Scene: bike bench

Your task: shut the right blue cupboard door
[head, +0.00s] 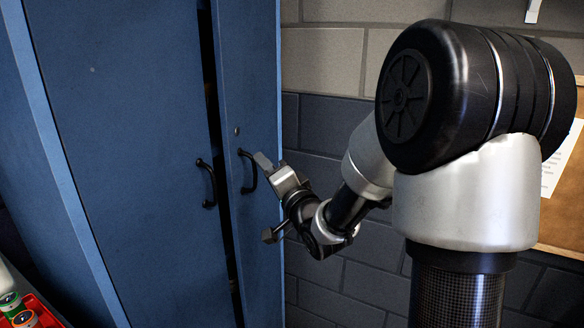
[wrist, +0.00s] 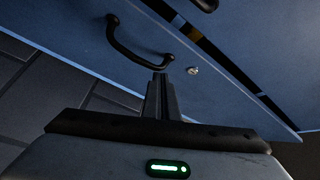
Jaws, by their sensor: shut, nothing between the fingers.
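The blue cupboard's right door (head: 252,90) stands slightly ajar, with a dark gap between it and the left door (head: 130,110). The right door carries a black handle (head: 248,172) and a small round lock above it. My gripper (head: 263,160) is shut and empty, its fingertips at the right door beside the handle. I cannot tell whether the fingertips touch the door.
The left door has its own black handle (head: 207,183). A grey block wall (head: 330,125) lies right of the cupboard. A cork board (head: 567,190) hangs at the far right. A red tray (head: 42,308) with small containers is at the bottom left.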

